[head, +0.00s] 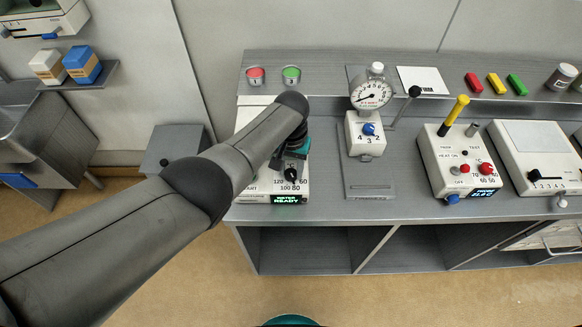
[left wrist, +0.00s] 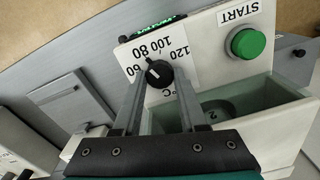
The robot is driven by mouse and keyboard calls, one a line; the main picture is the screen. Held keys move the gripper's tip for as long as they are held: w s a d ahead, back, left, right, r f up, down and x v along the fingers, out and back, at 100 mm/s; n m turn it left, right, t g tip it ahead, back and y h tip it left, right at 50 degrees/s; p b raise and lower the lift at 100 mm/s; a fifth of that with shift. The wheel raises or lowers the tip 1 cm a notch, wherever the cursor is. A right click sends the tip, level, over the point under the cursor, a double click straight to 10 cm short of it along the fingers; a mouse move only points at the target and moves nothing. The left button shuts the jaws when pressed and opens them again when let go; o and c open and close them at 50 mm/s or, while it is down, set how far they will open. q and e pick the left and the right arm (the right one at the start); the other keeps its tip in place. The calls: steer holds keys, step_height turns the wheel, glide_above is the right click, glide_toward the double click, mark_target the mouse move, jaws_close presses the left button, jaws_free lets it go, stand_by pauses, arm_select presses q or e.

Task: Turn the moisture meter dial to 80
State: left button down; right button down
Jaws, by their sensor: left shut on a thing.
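The moisture meter (head: 245,190) is a white box on the bench with a lit green display reading METER READY (head: 289,198). Its dial is a black knob (left wrist: 158,72) with a small white mark, ringed by the numbers 60, 80, 100 and 120. The dial also shows in the head view (head: 291,174). My left gripper (left wrist: 157,80) has a finger on each side of the knob and is shut on it. It comes down over the meter in the head view (head: 291,160). I cannot tell exactly which number the mark faces. My right gripper is not in view.
A green START button (left wrist: 249,43) sits on the meter beside the dial. A round gauge stand (head: 366,135), a white control box with a yellow handle (head: 440,170) and a slider box (head: 535,165) stand to the right. The bench front edge is clear.

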mark_target(291, 172)
arm_select(q)
steer(key=shift+c, duration=2.3)
jaws_free()
step_height(291, 172, up, 7)
steer(key=p, duration=0.3)
step_height(291, 172, up, 8)
steer(key=shift+r, duration=0.15)
